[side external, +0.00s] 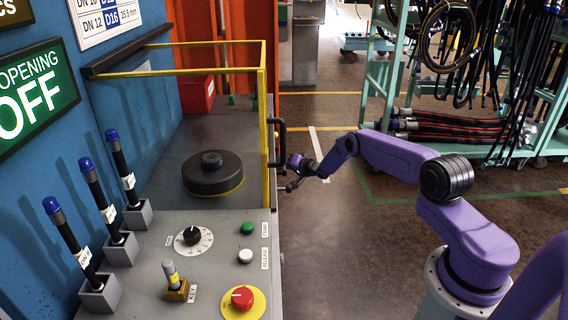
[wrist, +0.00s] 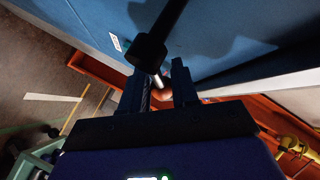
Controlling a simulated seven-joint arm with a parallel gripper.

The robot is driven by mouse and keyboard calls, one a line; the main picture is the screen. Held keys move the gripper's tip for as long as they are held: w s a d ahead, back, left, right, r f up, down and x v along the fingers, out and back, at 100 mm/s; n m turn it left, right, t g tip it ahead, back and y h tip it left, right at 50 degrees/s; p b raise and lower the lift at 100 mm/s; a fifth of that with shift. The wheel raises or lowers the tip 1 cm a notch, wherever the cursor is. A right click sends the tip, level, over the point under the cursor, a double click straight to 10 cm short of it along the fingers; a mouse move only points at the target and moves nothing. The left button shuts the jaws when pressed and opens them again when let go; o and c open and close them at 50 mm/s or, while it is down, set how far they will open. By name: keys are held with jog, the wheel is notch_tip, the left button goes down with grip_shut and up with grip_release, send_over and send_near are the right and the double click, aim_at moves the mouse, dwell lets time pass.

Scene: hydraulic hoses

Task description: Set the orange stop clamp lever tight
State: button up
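My gripper (side external: 300,172) is in front of the machine's right side, close to a black upright handle (side external: 282,142). In the wrist view, its two dark fingers (wrist: 160,88) are apart. A black rod with a thick round end (wrist: 150,48) and a short silver pin (wrist: 157,80) shows just ahead of and between the fingertips. A small orange-brown piece (wrist: 165,96) shows between the fingers, partly hidden; I cannot tell whether it is the orange stop clamp lever. No orange lever shows clearly in the side view. I cannot tell whether anything touches the fingers.
The grey machine top carries a black round disc (side external: 212,173), a yellow frame (side external: 263,110), a dial (side external: 193,237) and a red knob (side external: 242,297). Several blue-capped tools (side external: 88,180) stand at left. A hose rack (side external: 385,75) stands behind my arm. Floor between is clear.

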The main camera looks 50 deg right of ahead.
aim_at(284, 166)
grip_shut()
jog(key=t, duration=0.1)
jog(key=r+n+t, duration=0.1)
jog(key=n, duration=0.1)
jog(key=shift+s+a+r+t+h, duration=0.15)
jog(key=shift+s+a+t+h, duration=0.15)
jog(key=shift+s+a+t, duration=0.1)
jog(key=shift+s+a+r+n+t, duration=0.2)
jog(key=shift+r+n+t, duration=0.1)
jog(key=shift+n+t, duration=0.45)
jog(key=shift+s+a+r+n+t, duration=0.25)
jog(key=shift+n+t, duration=0.3)
jog(key=shift+n, duration=0.3)
jog(key=shift+r, duration=0.15)
jog(key=o, duration=0.8)
grip_release()
jog(key=shift+o, duration=0.2)
jog(key=shift+s, duration=0.15)
